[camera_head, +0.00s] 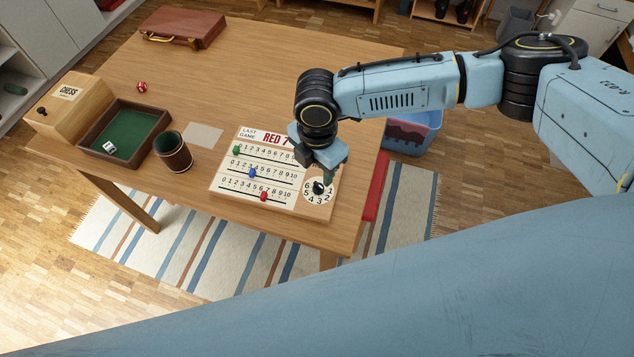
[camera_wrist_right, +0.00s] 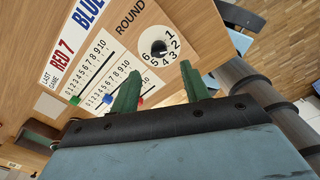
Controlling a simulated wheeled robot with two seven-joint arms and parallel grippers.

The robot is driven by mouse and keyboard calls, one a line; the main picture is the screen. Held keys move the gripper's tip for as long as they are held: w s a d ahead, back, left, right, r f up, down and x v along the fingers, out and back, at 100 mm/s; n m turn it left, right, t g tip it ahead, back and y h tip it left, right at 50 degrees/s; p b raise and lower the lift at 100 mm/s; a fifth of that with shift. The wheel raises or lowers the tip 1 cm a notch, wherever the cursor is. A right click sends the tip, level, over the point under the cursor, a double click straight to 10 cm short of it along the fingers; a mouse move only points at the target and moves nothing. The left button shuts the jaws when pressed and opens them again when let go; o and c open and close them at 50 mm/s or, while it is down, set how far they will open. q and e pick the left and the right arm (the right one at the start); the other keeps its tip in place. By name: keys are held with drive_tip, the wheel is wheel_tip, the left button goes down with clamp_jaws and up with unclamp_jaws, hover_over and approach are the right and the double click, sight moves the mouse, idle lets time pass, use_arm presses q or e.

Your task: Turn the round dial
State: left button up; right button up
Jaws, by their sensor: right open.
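The round dial (camera_head: 319,188) is a black knob on a pale disc with numbers around it, at the lower right of the wooden score board (camera_head: 222,191). The dial also shows in the right wrist view (camera_wrist_right: 159,48), beyond the fingertips, under the word ROUND. My right gripper (camera_head: 328,176) is over the dial end of the board. In the wrist view its two green fingers (camera_wrist_right: 160,76) are apart with nothing between them. From the head view I cannot tell whether a finger touches the knob. My left gripper is not in view.
The board has sliders in green (camera_head: 237,150), blue (camera_head: 252,173) and red (camera_head: 264,196). The table's back middle is clear.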

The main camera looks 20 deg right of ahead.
sight(317, 188)
wheel_tip(317, 188, down, 7)
drive_tip(key=shift+r+b, duration=0.15)
drive_tip(key=shift+b, duration=0.3)
drive_tip(key=c, duration=1)
